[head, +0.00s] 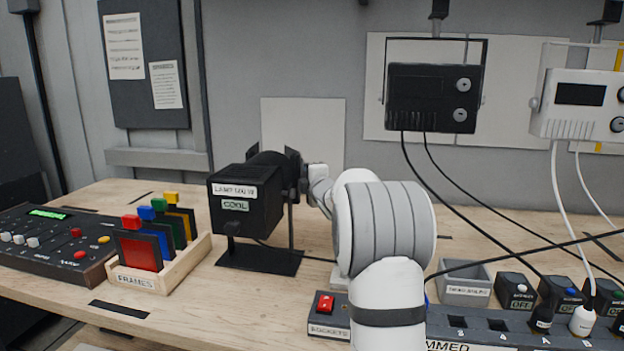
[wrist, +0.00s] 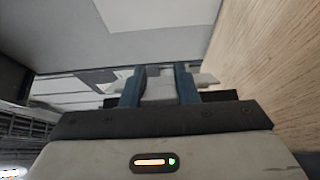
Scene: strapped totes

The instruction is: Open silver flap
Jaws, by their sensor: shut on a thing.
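The black lamp house (head: 245,205) stands on the bench left of my arm, with a "COOL" label and dark flaps at its right end. My gripper (head: 313,172) is at that right end, mostly hidden behind my arm's wrist in the head view. In the wrist view, my gripper (wrist: 159,86) has its blue fingers closed on a pale silver-grey piece (wrist: 159,89). This piece appears to be the silver flap, but most of it is hidden and how far it is open cannot be told.
A wooden rack of coloured frames (head: 150,265) and a control console (head: 60,240) stand on the left. A red-switch box (head: 325,312), a grey tray (head: 465,285) and black switch boxes (head: 515,290) line the front. Cables hang on the right from wall-mounted units (head: 433,97).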

